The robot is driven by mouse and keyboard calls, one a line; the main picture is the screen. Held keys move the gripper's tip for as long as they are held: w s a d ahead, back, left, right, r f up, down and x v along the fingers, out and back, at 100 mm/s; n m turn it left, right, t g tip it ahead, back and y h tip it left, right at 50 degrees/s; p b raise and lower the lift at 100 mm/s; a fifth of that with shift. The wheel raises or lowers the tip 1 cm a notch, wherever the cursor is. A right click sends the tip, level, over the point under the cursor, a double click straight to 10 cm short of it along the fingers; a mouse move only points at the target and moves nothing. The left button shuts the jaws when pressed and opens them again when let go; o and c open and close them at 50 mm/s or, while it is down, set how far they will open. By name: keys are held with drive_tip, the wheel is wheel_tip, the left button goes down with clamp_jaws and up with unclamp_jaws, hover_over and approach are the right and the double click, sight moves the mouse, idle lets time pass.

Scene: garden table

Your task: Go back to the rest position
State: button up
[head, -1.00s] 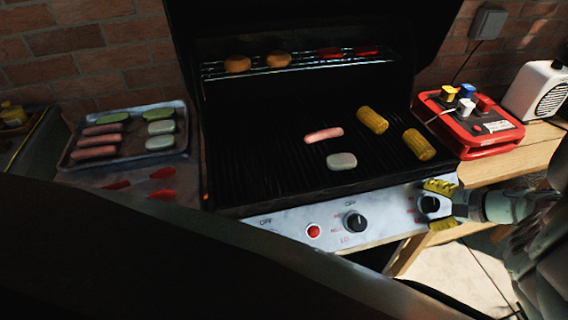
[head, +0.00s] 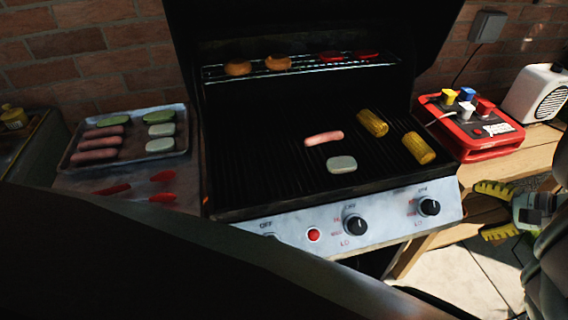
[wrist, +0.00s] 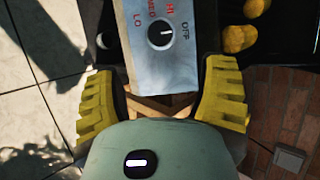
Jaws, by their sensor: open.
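My gripper (head: 488,211) is open and empty at the right of the head view, with its yellow fingers apart. It is clear of the grill (head: 225,204), to the right of the control panel (head: 385,222). The right knob (head: 429,207) is beside it and not touched.
On the grate lie a sausage (head: 324,138), a pale patty (head: 341,164) and two corn cobs (head: 372,123). A tray (head: 183,143) of food stands left. A red case (head: 478,143) and a white speaker (head: 540,92) sit on the wooden table (head: 540,140). Paving shows below the table.

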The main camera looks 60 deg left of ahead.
drive_tip(key=shift+d+r, duration=0.3)
